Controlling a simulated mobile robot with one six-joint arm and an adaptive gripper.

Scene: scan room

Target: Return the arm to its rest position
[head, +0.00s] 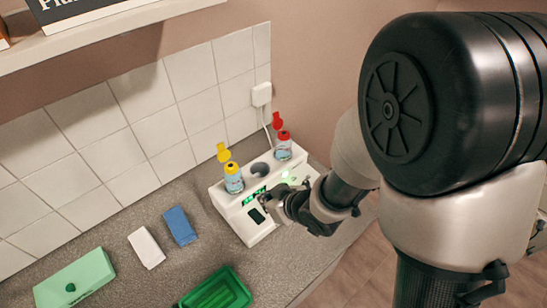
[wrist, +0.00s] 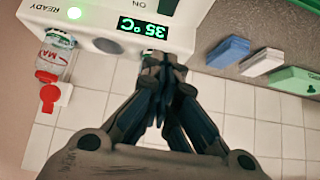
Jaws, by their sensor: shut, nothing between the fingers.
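My gripper (head: 268,206) is at the front of a white warming device (head: 237,222) on the counter. In the wrist view the fingers of my gripper (wrist: 160,62) are together and empty, close to the device's front panel (wrist: 194,22). I cannot tell whether they touch it. The green display (wrist: 143,29) reads 35 °C, upside down in this view. A green light (wrist: 74,13) glows beside the word READY. My arm reaches in from the right in the head view. No rest position is marked in either view.
The device holds a yellow-capped bottle (head: 234,180) and a red-capped bottle (head: 283,148), with an empty well (head: 260,169) between. A blue block (head: 180,226), a white block (head: 146,248), a green box (head: 75,280) and a green tray (head: 246,296) lie left. A shelf (head: 90,30) overhangs the tiled wall.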

